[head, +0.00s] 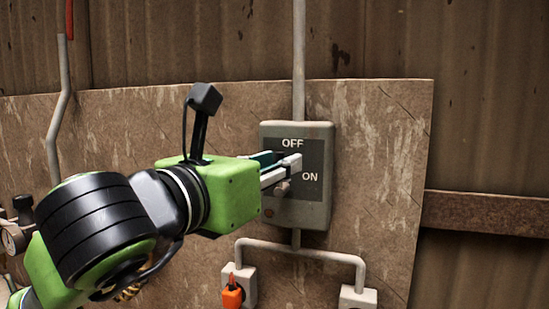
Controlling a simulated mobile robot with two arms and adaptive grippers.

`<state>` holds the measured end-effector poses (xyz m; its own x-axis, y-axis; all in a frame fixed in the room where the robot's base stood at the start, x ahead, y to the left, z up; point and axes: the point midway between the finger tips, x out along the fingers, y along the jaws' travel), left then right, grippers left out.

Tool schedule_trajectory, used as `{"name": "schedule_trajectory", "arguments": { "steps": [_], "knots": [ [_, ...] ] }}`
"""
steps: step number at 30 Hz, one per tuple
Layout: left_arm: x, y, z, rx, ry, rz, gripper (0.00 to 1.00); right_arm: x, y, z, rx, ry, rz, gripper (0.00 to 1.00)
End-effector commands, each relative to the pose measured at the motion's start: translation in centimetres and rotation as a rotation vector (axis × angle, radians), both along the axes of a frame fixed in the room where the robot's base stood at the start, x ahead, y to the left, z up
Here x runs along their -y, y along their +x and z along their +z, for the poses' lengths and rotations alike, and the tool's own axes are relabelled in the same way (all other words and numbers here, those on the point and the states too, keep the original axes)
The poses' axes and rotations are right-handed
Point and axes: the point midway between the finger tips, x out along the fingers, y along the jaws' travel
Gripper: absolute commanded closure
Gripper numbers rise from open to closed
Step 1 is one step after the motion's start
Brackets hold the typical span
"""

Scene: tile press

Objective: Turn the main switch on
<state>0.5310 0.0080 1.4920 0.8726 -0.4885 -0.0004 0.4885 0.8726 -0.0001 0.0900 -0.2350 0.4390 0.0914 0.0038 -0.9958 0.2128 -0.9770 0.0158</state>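The main switch is a grey box (312,215) on a wooden panel, with a dark face plate lettered OFF at the top and ON at the right. My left gripper (281,163) reaches in from the left, its fingertips in front of the plate, below OFF and left of ON. A small gap shows between the fingers. They cover most of the switch's handle, so its position and whether they grip it are hidden. A rounded grey knob part (282,188) shows just below the fingers. My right gripper is not in view.
A conduit (299,60) runs up from the box. Below, pipes branch to two small sockets, the left one (247,282) with an orange plug (232,294). A gauge (13,240) is at the far left. The panel right of the box is clear.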

Motion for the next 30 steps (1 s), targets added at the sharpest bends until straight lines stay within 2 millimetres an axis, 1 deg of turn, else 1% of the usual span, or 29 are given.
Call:
{"name": "schedule_trajectory", "arguments": {
  "steps": [5, 8, 9, 16, 20, 23, 30],
  "knots": [
    [0.0, 0.0, 0.0, 0.0, 0.0, -0.001, 0.73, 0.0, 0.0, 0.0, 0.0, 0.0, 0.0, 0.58],
    [0.0, 0.0, 0.0, 0.0, 0.0, -0.001, 0.97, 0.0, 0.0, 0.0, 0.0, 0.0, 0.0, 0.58],
    [0.0, 0.0, 0.0, 0.0, 0.0, -0.001, 1.0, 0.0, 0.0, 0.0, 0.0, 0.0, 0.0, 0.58],
    [0.0, 0.0, 0.0, 0.001, 0.003, -0.001, 1.0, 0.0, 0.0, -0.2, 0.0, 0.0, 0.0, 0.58],
    [0.1, -0.1, -0.2, 0.01, 0.023, -0.001, 1.0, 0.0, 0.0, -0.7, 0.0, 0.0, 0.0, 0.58],
    [0.3, -0.1, -0.3, 0.02, 0.055, -0.001, 1.0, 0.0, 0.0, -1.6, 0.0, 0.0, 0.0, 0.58],
    [1.0, -0.4, -0.5, 0.072, 0.206, 0.0, 1.0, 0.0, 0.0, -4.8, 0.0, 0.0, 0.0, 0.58]
  ]
}}
